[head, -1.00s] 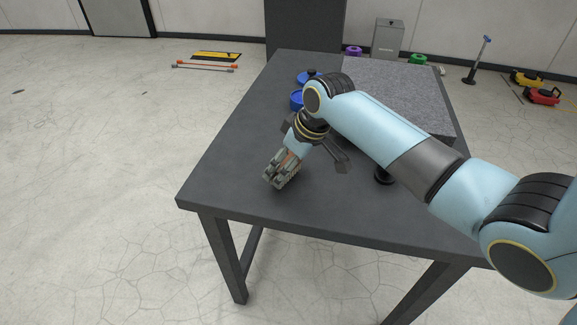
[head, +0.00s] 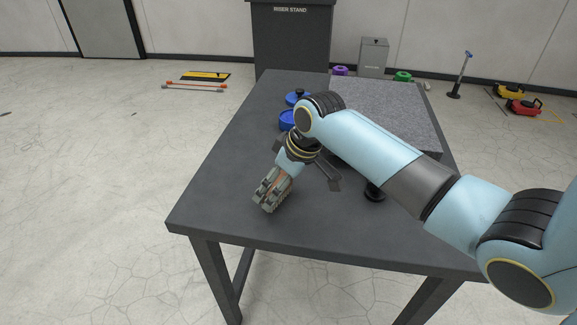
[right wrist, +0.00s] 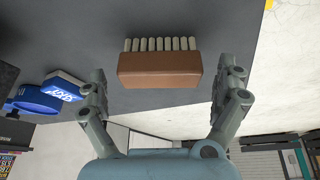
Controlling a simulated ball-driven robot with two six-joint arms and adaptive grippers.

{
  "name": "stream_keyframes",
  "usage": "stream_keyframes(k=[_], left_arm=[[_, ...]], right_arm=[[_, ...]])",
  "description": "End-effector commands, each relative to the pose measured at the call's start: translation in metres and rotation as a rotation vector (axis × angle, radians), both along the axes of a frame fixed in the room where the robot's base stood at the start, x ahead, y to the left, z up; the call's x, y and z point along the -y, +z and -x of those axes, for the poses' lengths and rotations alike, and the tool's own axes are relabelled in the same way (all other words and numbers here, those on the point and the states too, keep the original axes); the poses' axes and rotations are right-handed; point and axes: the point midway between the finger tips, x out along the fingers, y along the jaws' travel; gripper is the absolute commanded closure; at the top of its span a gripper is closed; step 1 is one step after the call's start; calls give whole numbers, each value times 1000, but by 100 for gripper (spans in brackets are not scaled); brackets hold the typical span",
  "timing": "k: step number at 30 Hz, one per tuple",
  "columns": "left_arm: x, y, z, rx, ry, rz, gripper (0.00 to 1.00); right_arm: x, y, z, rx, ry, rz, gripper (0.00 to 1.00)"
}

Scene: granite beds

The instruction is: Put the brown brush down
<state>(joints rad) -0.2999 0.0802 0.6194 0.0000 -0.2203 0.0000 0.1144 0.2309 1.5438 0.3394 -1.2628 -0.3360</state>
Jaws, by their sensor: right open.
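The brown brush (right wrist: 160,70) has a brown block and a row of pale bristles. In the right wrist view it lies between the two fingers of my right gripper (right wrist: 164,88), with a gap on each side. The bristles point away from the palm. In the head view my right gripper (head: 270,192) points down at the dark table (head: 215,185), near its left front part. It is open, and its fingers hide most of the brush there. I cannot tell whether the brush touches the table. My left gripper is out of view.
A grey granite slab (head: 400,105) lies on the table at the back right, partly behind my arm. Blue round items (head: 287,119) sit along its left side. A small black knob-like item (head: 375,193) stands near its front edge. The table's left front is clear.

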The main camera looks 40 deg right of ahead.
Motion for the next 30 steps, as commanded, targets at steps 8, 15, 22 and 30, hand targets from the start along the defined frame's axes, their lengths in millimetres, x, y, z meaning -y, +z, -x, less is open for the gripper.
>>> stream_keyframes(k=[8, 15, 22, 30], left_arm=[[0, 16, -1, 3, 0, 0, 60], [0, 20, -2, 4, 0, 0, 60], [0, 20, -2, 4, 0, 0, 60], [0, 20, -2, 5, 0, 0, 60]], right_arm=[[7, 61, 23, 3, 2, 2, 0], [10, 91, 36, 0, 1, 2, 0], [10, 95, 38, 0, 1, -1, 0], [10, 95, 38, 0, 1, 0, 0]])
